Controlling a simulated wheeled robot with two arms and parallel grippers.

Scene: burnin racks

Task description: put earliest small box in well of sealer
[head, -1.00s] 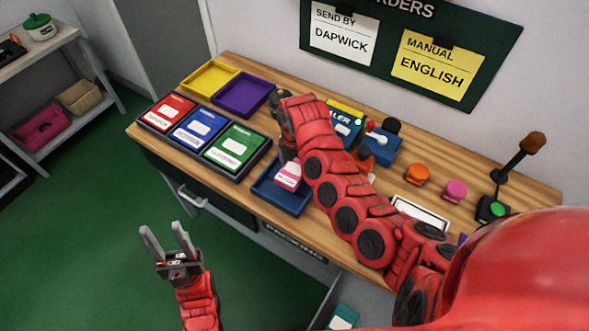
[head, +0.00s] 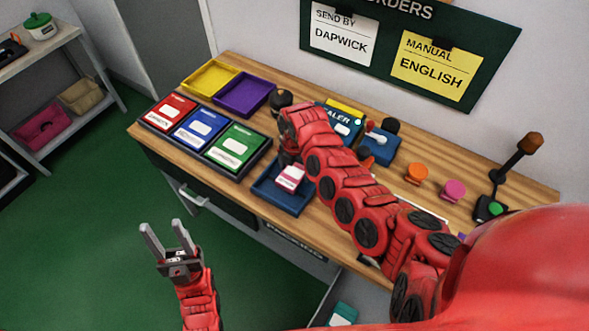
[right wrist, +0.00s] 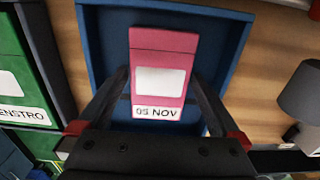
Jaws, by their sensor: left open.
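A small pink and white box (head: 290,178) lies in the blue tray (head: 268,202) at the table's front. In the right wrist view the box (right wrist: 163,60) shows a blank white label and reads "05 NOV". My right gripper (right wrist: 161,76) is over the tray, its open fingers on either side of the box, very close to its edges; contact is unclear. In the head view my right arm hides much of this gripper. The blue sealer (head: 379,146) stands behind my right arm, beside a sign ending "ALER"; I cannot make out its well. My left gripper (head: 165,232) is open and empty over the floor.
Red, blue and green boxes (head: 236,148) sit in a dark rack left of the tray. Yellow and purple trays (head: 244,96) lie behind them.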

